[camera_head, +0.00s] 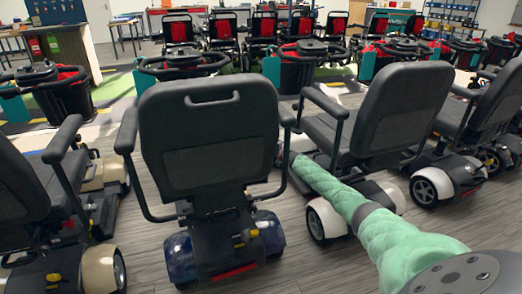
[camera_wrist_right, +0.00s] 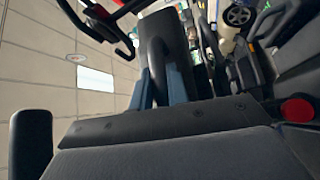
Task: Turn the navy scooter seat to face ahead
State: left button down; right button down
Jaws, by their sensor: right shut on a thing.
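The navy scooter (camera_head: 181,258) stands in the middle of the head view, with shiny dark blue covers over its rear wheels. Its black seat (camera_head: 210,130) shows its back to me and looks roughly in line with the handlebar beyond; a small angle I cannot judge. My right arm reaches from the lower right to the seat's right side, where the hand is hidden. In the right wrist view my right gripper (camera_wrist_right: 160,90) is shut on a dark padded part that looks like the seat's armrest (camera_wrist_right: 156,35). My left gripper is out of view.
A scooter with a tan body (camera_head: 103,270) stands close on the left. A white-fendered scooter (camera_head: 325,222) stands close on the right, under my arm. Another row of scooters faces across the aisle. Bare grey floor (camera_head: 300,265) lies in front.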

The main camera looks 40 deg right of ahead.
jog(key=shift+w+f+g+y+b, duration=0.1)
jog(key=shift+w+g+y+b, duration=0.2)
jog(key=shift+w+y+b, duration=0.35)
jog(key=shift+n, duration=0.3)
jog(key=c, duration=1.4)
grip_release()
jog(key=shift+o, duration=0.2)
jog(key=r+p+v, duration=0.1)
jog(key=v, duration=0.6)
jog(key=shift+s+f, duration=0.35)
jog(key=shift+f, duration=0.15)
jog(key=shift+d+f, duration=0.1)
jog(key=shift+d, duration=0.05)
